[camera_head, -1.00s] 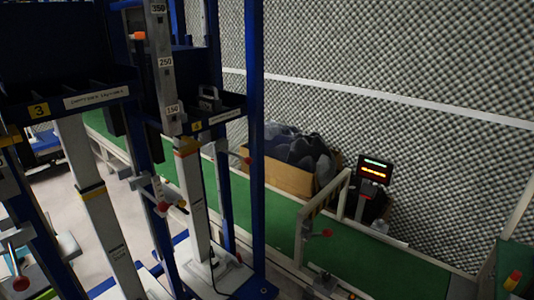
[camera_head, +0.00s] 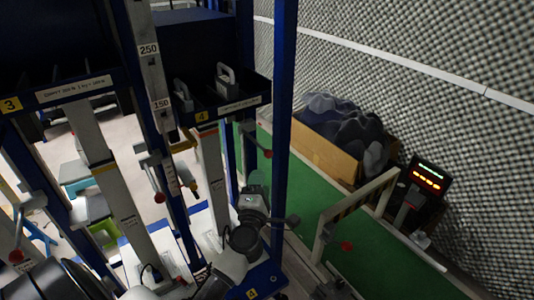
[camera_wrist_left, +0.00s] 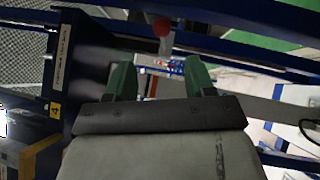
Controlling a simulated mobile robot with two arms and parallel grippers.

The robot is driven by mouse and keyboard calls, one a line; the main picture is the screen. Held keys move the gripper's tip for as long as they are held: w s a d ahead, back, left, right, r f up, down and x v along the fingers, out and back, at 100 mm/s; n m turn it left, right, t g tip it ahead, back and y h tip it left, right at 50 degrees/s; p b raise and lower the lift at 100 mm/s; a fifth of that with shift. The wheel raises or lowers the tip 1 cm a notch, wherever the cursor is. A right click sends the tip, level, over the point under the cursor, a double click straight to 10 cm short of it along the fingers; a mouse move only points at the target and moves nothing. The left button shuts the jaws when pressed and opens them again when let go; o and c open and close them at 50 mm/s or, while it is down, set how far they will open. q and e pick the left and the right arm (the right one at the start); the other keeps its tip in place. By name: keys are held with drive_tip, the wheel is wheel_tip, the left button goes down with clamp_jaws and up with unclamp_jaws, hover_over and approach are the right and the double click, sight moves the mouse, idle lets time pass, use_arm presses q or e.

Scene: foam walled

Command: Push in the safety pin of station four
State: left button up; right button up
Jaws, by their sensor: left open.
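Station four carries a yellow "4" label (camera_head: 202,116) on its dark bin, which also shows in the left wrist view (camera_wrist_left: 55,109). A red ball knob (camera_head: 267,153) sits on a short rod at the right of its column (camera_head: 213,170). Which is the safety pin I cannot tell. My left gripper (camera_head: 252,192) is low beside the column, below the right knob. In the left wrist view its green fingers (camera_wrist_left: 160,80) are apart and empty, with a red ball (camera_wrist_left: 163,27) beyond. My right gripper is not seen.
Station three's label (camera_head: 11,105) is at the left. Blue uprights (camera_head: 284,90) crowd the space around station four.

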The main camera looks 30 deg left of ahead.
sight(267, 158)
use_arm(q)
drive_tip(key=x, duration=1)
drive_tip(key=shift+w+f, duration=0.15)
drive_tip(key=shift+w, duration=0.15)
drive_tip(key=shift+c, duration=0.4)
clamp_jaws()
